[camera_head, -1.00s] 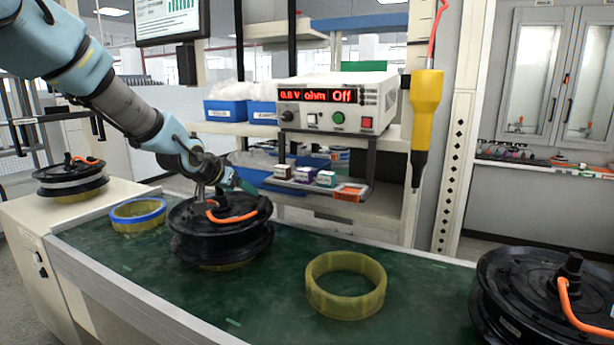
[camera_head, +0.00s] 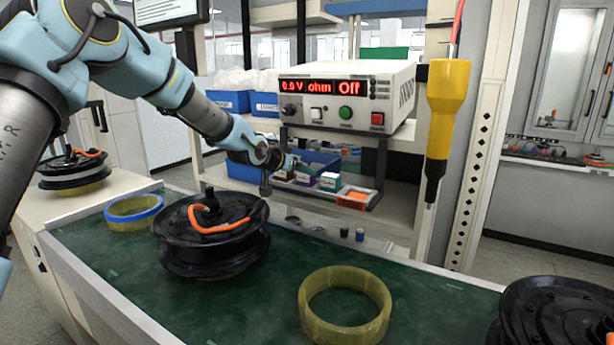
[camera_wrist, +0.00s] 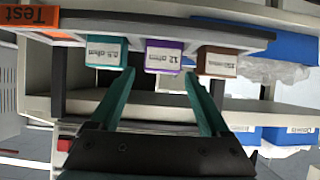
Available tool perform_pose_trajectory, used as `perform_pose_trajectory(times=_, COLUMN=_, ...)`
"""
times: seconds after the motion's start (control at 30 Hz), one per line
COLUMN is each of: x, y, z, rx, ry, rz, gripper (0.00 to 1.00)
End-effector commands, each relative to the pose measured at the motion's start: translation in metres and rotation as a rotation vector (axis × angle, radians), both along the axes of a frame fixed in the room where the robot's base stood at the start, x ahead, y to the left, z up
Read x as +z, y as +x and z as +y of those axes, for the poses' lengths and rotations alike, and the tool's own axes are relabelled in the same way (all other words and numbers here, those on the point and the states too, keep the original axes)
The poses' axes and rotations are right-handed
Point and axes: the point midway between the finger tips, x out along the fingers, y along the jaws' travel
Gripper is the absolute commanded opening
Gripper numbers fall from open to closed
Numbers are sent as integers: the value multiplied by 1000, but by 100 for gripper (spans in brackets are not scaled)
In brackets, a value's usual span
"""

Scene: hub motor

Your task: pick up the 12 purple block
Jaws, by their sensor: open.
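The purple block labelled 12 ohm (camera_wrist: 164,57) hangs in the upper middle of the wrist view, which shows the shelf upside down. It stands between a green-topped block labelled in ohm (camera_wrist: 103,51) and a brown block (camera_wrist: 217,62). My gripper (camera_wrist: 160,76) is open and empty, its two green fingers pointing at the purple block from either side, with the tips just short of it or level with its edge; I cannot tell if they touch. In the head view the purple block (camera_head: 306,176) sits on the small shelf, partly beside my gripper (camera_head: 292,163).
The small shelf hangs under the meter (camera_head: 345,95), with an orange Test piece (camera_head: 354,197) at its right end. A yellow tool (camera_head: 444,110) hangs to the right. Hub motors (camera_head: 212,240) and a yellow ring (camera_head: 345,310) occupy the green bench.

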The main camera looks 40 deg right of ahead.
Motion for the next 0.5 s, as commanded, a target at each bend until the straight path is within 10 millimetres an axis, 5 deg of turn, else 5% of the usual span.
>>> perform_pose_trajectory(times=0.5, x=-25, y=14, z=-42, rx=-1, ry=1, rz=0, gripper=80)
